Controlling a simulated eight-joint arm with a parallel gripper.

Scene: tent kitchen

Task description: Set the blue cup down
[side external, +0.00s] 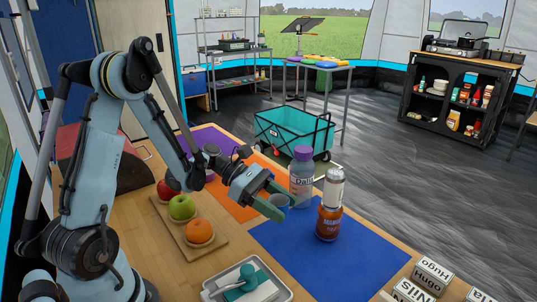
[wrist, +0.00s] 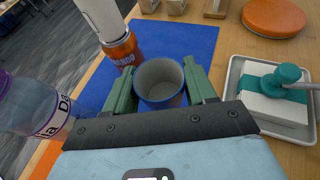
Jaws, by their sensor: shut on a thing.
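The blue cup (wrist: 161,101) is upright between the green fingers of my gripper (wrist: 159,74) in the wrist view, with its open grey inside facing the camera. In the side view the cup (side external: 278,201) is a small pale shape, partly hidden by the fingers of my gripper (side external: 285,200). The gripper is shut on the cup. It is over the area where the orange mat (side external: 240,190) and the blue mat (side external: 290,254) meet. The cup's base is hidden, so I cannot tell whether it touches the surface.
A purple-capped bottle (side external: 302,172) stands close behind the cup. A tray (side external: 279,295) and a fruit board (side external: 190,246) are nearer. The near blue mat is clear.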

